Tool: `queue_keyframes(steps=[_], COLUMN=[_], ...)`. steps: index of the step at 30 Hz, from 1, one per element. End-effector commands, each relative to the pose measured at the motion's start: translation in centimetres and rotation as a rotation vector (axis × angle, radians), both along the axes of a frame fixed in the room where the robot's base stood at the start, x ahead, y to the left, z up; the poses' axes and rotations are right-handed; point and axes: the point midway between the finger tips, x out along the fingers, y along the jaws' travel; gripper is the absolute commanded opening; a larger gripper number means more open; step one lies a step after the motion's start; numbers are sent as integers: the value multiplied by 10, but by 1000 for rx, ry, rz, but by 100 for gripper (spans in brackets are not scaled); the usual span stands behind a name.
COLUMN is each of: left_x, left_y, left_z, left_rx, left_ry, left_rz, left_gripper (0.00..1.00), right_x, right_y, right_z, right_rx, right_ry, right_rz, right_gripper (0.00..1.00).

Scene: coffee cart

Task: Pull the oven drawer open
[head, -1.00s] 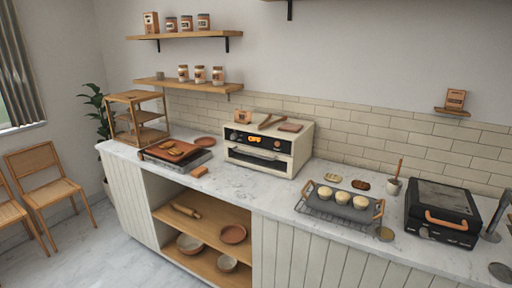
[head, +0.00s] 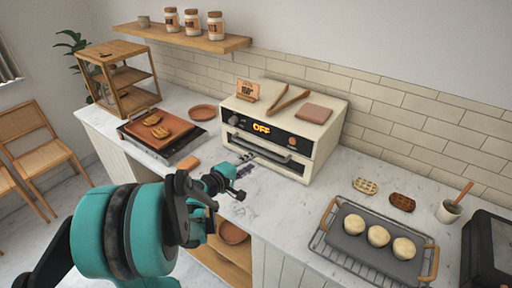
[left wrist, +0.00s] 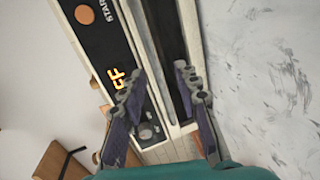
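The cream oven (head: 318,140) stands on the marble counter, its display reading OFF. My left gripper (head: 244,163) is in front of the left part of the drawer, close to the handle. In the left wrist view the two fingers (left wrist: 158,95) are apart with nothing visibly clamped. The panel and a dark band along the drawer front (left wrist: 168,50) run past and between them. I cannot tell whether the fingers touch the handle. My right gripper is not in view.
A wire rack (head: 378,240) with several pale buns is right of the oven. A card, tongs (head: 290,97) and a brown square lie on the oven. Counter in front is narrow.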

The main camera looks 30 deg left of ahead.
Motion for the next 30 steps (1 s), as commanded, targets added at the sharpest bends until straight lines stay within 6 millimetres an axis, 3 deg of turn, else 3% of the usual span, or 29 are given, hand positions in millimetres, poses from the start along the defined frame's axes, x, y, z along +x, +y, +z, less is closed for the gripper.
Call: queue_keyframes(steps=[3, 6, 18, 30], left_x=[2, 9, 68, 78], left_y=[22, 26, 20, 20], left_z=[2, 0, -12, -13], left_rx=[-59, -76, -76, -75], left_ry=[-40, -51, -51, -51], left_rz=[44, 54, 51, 53], left_gripper=[32, 32, 32, 32], right_x=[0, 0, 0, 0], right_y=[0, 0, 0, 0], right_z=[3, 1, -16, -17], right_rx=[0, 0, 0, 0], right_ry=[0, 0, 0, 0], right_rz=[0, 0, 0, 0], right_gripper=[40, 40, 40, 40])
